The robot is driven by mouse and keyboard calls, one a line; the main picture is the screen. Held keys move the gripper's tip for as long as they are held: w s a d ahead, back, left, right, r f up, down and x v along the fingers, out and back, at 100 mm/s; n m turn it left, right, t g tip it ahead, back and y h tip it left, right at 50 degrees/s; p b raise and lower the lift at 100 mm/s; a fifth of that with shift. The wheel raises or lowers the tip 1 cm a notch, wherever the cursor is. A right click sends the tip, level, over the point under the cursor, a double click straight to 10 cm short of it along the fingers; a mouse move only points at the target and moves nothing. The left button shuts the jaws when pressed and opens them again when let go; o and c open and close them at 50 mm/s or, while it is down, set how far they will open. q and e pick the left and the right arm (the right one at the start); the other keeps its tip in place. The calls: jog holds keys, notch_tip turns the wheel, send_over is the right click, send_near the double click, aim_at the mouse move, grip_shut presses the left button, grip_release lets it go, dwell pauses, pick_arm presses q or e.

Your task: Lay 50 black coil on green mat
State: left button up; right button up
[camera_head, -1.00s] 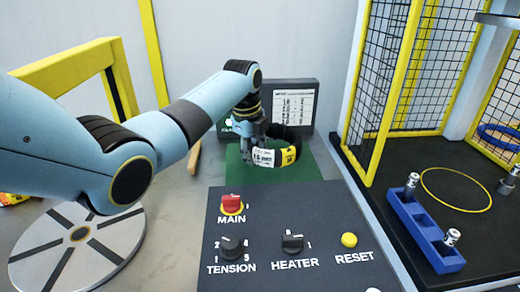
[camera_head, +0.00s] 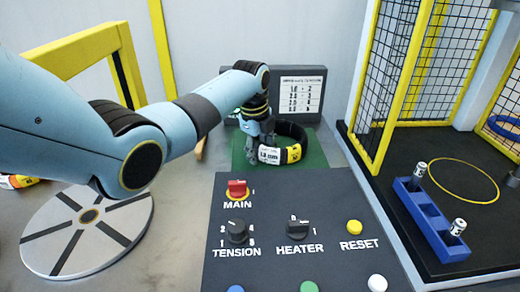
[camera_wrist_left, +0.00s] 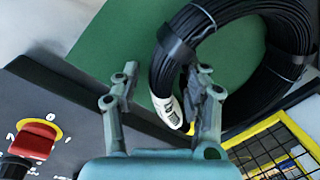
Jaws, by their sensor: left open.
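A black coil (camera_head: 297,136) with a white label and a yellow label is at the green mat (camera_head: 318,148), behind the control panel. I cannot tell whether all of it rests on the mat. My left gripper (camera_head: 258,145) is at the coil's left side, pointing down. In the left wrist view its two fingers (camera_wrist_left: 163,88) stand apart. The near left part of the coil (camera_wrist_left: 265,20) lies between them, closer to the right finger, which appears to be in the ring's opening. The mat (camera_wrist_left: 110,40) shows beneath. My right gripper is not in view.
The control panel (camera_head: 265,262) with knobs and buttons stands in front of the mat. A settings sign (camera_head: 303,95) stands behind it. A round slotted disc (camera_head: 60,245) is at left. A yellow-framed mesh cage and a blue holder (camera_head: 425,215) with cylinders are at right.

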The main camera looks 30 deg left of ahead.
pick_arm(q)
notch_tip(320, 180, up, 12)
jog(key=s, duration=0.2)
jog(key=shift+p, duration=0.35)
dwell(0.3)
